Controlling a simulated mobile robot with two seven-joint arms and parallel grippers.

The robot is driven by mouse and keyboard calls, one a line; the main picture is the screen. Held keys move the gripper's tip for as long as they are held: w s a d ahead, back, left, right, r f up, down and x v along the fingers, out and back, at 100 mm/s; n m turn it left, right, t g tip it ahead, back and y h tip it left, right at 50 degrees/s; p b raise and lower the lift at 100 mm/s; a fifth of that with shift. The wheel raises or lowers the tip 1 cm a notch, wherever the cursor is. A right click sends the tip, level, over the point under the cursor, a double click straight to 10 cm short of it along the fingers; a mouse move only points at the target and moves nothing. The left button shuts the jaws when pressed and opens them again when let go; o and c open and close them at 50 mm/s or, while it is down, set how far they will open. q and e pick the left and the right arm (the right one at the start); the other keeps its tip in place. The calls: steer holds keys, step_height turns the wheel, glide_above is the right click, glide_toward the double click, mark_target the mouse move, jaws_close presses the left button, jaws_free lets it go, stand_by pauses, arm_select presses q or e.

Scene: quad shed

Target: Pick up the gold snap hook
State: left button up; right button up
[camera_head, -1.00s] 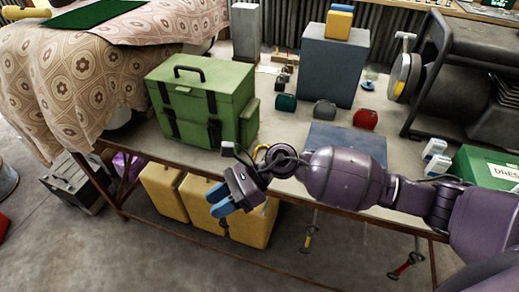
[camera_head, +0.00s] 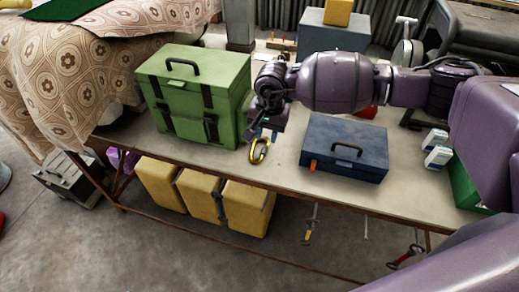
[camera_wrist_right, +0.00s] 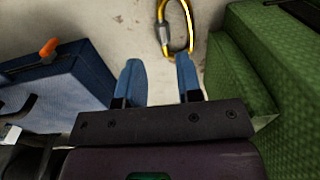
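The gold snap hook (camera_head: 259,150) lies on the bench top just right of the green case, near the bench's front edge. In the right wrist view the snap hook (camera_wrist_right: 174,28) lies beyond the fingertips, in line with the finger on the right of the picture. My right gripper (camera_head: 265,133) is above and behind the hook in the head view, pointing down. Its two blue fingers (camera_wrist_right: 158,72) are apart with nothing between them. My left gripper is not in view.
The green case (camera_head: 195,92) stands close left of the hook. A blue toolbox (camera_head: 343,163) with an orange latch lies to the right. Bare bench (camera_head: 280,160) shows between them. White bottles (camera_head: 437,150) stand farther right.

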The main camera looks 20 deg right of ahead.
mark_target(264, 150)
steer(key=f, duration=0.7)
steer(key=shift+w+a+f, duration=0.1)
steer(key=shift+w+a, duration=0.1)
steer(key=shift+w, duration=0.1)
jaws_close()
